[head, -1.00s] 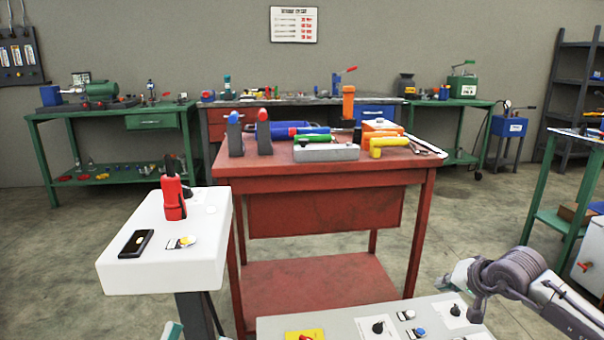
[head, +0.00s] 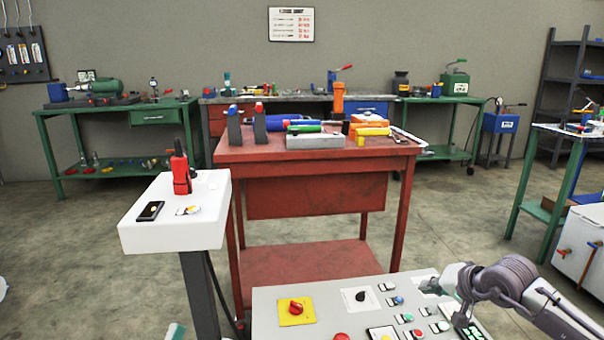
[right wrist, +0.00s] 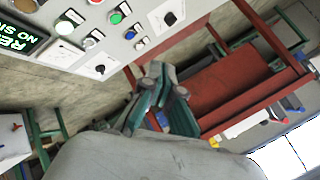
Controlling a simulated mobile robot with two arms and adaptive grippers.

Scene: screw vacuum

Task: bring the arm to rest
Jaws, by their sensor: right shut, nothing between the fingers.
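My right gripper (head: 434,286) hangs in the air over the right part of the grey control panel (head: 268,312), at the end of my right arm coming in from the right. In the right wrist view its two teal-and-grey fingers (right wrist: 167,86) are together with nothing between them. A teal tip (head: 176,331) at the bottom edge of the head view seems to be my left gripper; most of it is out of frame. A red and black handheld tool (head: 181,176) stands upright on the white stand (head: 170,238), apart from both grippers.
The control panel carries a red knob on a yellow plate (head: 296,308) and several buttons. Behind it is a red workbench (head: 315,165) with tools on top. A black flat device (head: 150,211) lies on the white stand. Open floor (head: 480,215) lies right of the workbench.

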